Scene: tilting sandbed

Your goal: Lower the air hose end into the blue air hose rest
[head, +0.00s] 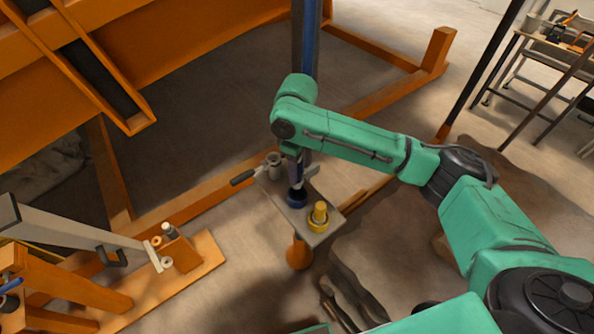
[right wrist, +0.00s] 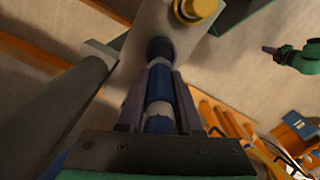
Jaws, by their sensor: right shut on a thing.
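My right gripper (head: 297,181) points down over the small grey plate (head: 272,187) in the head view. It is shut on the air hose end (right wrist: 158,88), a blue and grey piece between the fingers in the right wrist view. The dark blue air hose rest (head: 296,199) is on the plate directly below the fingers and also shows in the right wrist view (right wrist: 160,48). The hose end lines up with the rest; I cannot tell whether its tip is inside. A teal arm part with a dark tip, perhaps my left gripper (right wrist: 271,50), shows in the right wrist view.
A yellow fitting (head: 319,213) stands on the plate close beside the blue rest. A grey fitting with a dark handle (head: 243,177) is at the plate's left edge. A blue post (head: 305,45) rises behind. Orange frame beams (head: 190,212) surround the plate.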

